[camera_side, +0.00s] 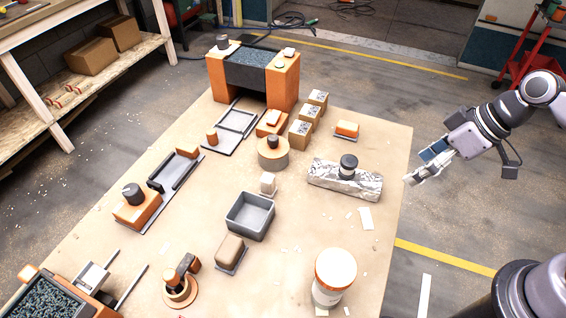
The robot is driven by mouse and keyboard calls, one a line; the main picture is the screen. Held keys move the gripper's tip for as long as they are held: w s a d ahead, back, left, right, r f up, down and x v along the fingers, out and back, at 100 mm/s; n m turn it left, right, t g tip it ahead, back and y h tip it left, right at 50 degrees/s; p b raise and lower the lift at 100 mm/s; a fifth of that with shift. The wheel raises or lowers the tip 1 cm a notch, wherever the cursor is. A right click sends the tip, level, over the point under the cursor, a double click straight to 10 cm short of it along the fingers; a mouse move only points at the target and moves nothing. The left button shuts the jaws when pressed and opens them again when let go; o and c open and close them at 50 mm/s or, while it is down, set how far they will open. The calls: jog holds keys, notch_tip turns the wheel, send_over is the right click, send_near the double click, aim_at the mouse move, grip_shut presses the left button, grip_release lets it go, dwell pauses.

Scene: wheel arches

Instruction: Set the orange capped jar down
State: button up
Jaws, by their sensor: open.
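A white jar with an orange cap (335,277) stands upright on the table (290,262) near its front right. My gripper (418,172) is open, with nothing visible between its fingers. It is by the table's right edge, above and to the right of the jar and well apart from it. The jar's underside is hidden from this camera.
A foil-covered block (325,177) with a dark-lidded jar (348,165) on it lies nearest my gripper. A grey bin (250,214), a brown block (229,250) and several boxes stand further left. Bare table lies around the white jar, with small scraps scattered about.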

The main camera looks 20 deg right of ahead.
jog(key=d+r+m+t+h, duration=0.3)
jog(key=d+m, duration=0.2)
jog(key=d, duration=0.2)
jog(key=shift+w+d+h, duration=0.25)
jog(key=shift+w+h, duration=0.1)
jog(key=shift+h, duration=0.05)
dwell(0.7)
